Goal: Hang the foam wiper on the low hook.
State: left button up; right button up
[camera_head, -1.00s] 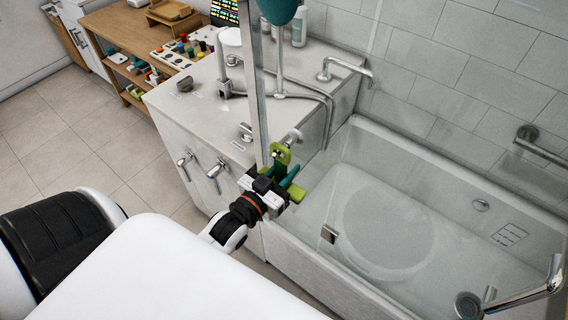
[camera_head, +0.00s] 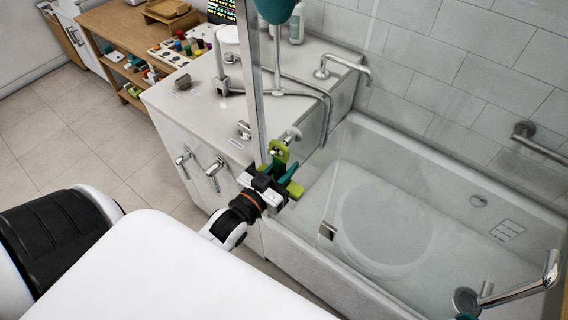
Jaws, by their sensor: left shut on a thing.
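The foam wiper (camera_head: 280,149) is lime green, with its upper end standing up beside the metal post of the glass screen. Another lime-green part (camera_head: 295,190) shows lower right, past dark teal parts between. My left gripper (camera_head: 274,178) is shut on the wiper and hides its middle. A small silver hook-like fitting (camera_head: 293,133), perhaps the low hook, shows just above and right of the wiper's upper end. I cannot tell whether they touch. My right gripper is not in view.
The metal post (camera_head: 250,80) rises close beside the wiper. A white bathtub (camera_head: 330,190) lies to the right, with a chrome fixture (camera_head: 525,287) at lower right. A white counter (camera_head: 190,108) with a tap (camera_head: 345,66) stands behind. A teal object (camera_head: 276,9) hangs above.

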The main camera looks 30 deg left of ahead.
pick_arm(q)
jog(key=o, duration=1.1)
jog(key=shift+s+f, duration=0.1)
jog(key=shift+s, duration=0.35)
jog(key=shift+s+a+b, duration=0.15)
jog(key=shift+s+b, duration=0.4)
jog(key=shift+s, duration=1.3)
jog(key=shift+s+a+b, duration=0.15)
jog(key=shift+s+b, duration=0.35)
jog(key=shift+s, duration=1.35)
jog(key=shift+s+a+b, duration=0.15)
jog(key=shift+s+b, duration=0.4)
jog(key=shift+s, duration=1.3)
